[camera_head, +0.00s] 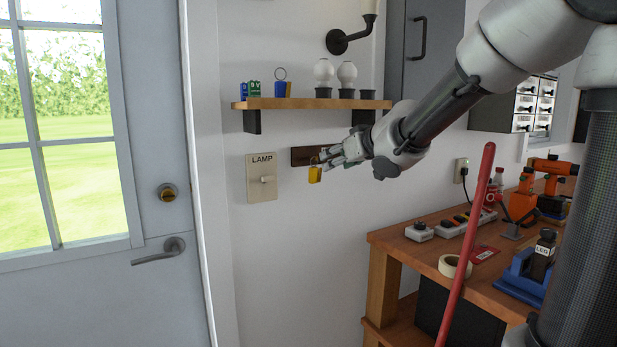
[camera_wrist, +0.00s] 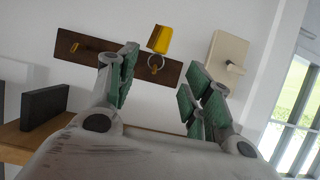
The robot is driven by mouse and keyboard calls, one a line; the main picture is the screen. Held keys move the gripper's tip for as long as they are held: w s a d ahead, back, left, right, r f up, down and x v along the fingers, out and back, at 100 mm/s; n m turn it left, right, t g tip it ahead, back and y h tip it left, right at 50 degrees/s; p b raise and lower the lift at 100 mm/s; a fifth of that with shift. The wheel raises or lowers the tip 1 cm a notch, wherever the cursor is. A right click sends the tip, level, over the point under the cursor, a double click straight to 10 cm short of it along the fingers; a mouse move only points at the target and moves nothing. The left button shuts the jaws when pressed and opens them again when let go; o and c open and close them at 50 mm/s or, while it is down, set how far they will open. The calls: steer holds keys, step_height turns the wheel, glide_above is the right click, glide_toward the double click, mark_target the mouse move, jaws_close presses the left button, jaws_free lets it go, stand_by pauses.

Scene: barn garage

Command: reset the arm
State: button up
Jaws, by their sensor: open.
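My gripper (camera_head: 334,157) is at the end of my arm, which reaches in from the upper right to the white wall. It is in front of a dark wooden hook board (camera_head: 301,156). In the wrist view my gripper (camera_wrist: 162,88) has its green-padded fingers spread, with nothing between them. A yellow key tag (camera_head: 314,174) with a metal ring hangs at the board, close by the fingertips. In the wrist view the yellow tag (camera_wrist: 160,39) shows beyond the gap between the fingers, apart from them.
A lamp switch plate (camera_head: 261,192) is left of the board. A wooden shelf (camera_head: 300,104) with small items is above my gripper. A workbench (camera_head: 400,243) with tools stands at lower right, a red pole (camera_head: 467,245) before it. A door (camera_head: 90,290) is at left.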

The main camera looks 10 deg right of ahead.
steer(key=s+d+f+m+g+h, duration=0.2)
steer(key=s+d+f+g+h, duration=0.4)
steer(key=s+d+f, duration=0.65)
steer(key=s+r+m+g+y, duration=0.1)
steer(key=s+g+y, duration=0.1)
steer(key=s, duration=1.9)
steer(key=shift+s+a+m, duration=0.3)
steer(key=shift+a, duration=0.1)
